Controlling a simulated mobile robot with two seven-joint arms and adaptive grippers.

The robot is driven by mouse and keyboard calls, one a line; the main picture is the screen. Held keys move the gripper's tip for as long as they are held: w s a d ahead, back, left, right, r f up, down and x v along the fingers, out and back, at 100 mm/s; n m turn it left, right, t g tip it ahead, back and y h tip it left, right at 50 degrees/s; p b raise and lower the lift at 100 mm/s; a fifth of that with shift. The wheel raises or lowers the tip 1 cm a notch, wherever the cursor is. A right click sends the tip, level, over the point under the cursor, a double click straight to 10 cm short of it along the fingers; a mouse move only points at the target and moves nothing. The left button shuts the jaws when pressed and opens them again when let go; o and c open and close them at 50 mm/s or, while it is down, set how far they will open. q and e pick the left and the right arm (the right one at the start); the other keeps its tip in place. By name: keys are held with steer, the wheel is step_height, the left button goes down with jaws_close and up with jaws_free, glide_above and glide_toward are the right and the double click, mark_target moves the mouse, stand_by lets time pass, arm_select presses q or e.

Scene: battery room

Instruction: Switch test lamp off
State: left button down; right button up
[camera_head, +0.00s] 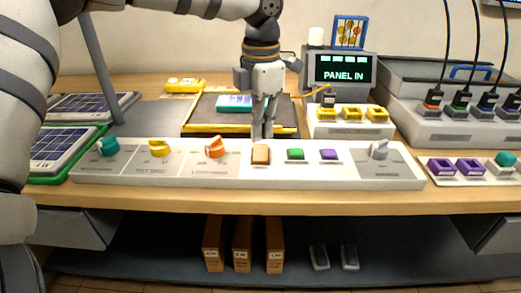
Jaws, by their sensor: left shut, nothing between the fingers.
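A long white control strip (225,172) lies along the front of the bench. It carries teal (109,145), yellow (158,147) and orange (215,147) knobs on the left. Labels are too small to read, so I cannot tell which works the test lamp. My right gripper is out of view.
A display (343,69) reads "PANEL IN". A yellow-edged dark tray (210,115) lies behind my gripper. Solar panels (58,146) lie at left; a grey unit with cabled plugs (435,118) stands at right. Brown boxes (243,246) stand on the lower shelf.

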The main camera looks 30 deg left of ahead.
mark_target(261, 146)
arm_select(q)
steer(key=shift+f, duration=1.3)
stand_by(0.7)
step_height(261, 146, up, 5)
steer(key=shift+p, duration=0.55)
steer(key=shift+r, duration=1.1)
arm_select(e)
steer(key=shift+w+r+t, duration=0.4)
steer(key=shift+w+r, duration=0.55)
arm_select(q)
steer(key=shift+f, duration=0.1)
